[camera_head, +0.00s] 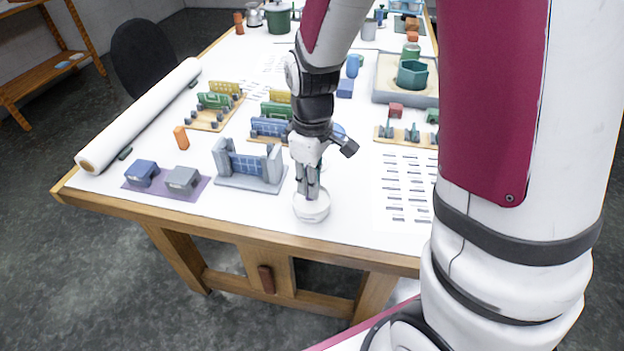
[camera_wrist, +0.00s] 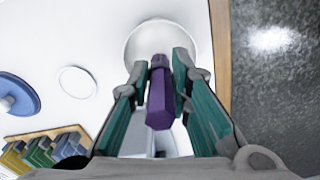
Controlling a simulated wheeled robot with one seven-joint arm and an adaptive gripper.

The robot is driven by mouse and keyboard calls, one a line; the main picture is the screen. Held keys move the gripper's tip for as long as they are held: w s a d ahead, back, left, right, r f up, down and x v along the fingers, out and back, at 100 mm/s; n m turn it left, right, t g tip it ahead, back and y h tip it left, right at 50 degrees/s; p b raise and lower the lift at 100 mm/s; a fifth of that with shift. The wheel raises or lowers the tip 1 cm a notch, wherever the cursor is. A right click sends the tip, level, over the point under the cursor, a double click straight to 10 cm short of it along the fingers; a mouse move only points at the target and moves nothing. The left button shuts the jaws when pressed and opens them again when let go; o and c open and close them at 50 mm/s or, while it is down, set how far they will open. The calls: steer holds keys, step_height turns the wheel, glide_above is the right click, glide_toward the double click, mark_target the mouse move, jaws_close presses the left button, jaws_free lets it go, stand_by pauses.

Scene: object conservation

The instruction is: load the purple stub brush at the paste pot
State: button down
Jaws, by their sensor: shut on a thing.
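My gripper (camera_head: 309,190) points down at the white paste pot (camera_head: 312,214) near the table's front edge. In the wrist view my gripper (camera_wrist: 160,64) is shut on the purple stub brush (camera_wrist: 160,98), with a teal-and-grey finger on each side. The brush's far end is over or inside the round white pot (camera_wrist: 140,42). I cannot tell whether its tip touches paste. In the head view the fingers hide the brush.
A grey stand with a blue panel (camera_head: 250,165) is left of the pot. Two blocks sit on a purple mat (camera_head: 160,190) farther left. A printed sheet (camera_head: 405,190) lies right. A blue disc (camera_wrist: 14,95) and a white ring (camera_wrist: 77,82) show in the wrist view.

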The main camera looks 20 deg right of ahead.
steer(key=shift+f, duration=0.6)
stand_by(1.4)
steer(key=shift+r+p, duration=1.75)
steer(key=shift+r, duration=1.8)
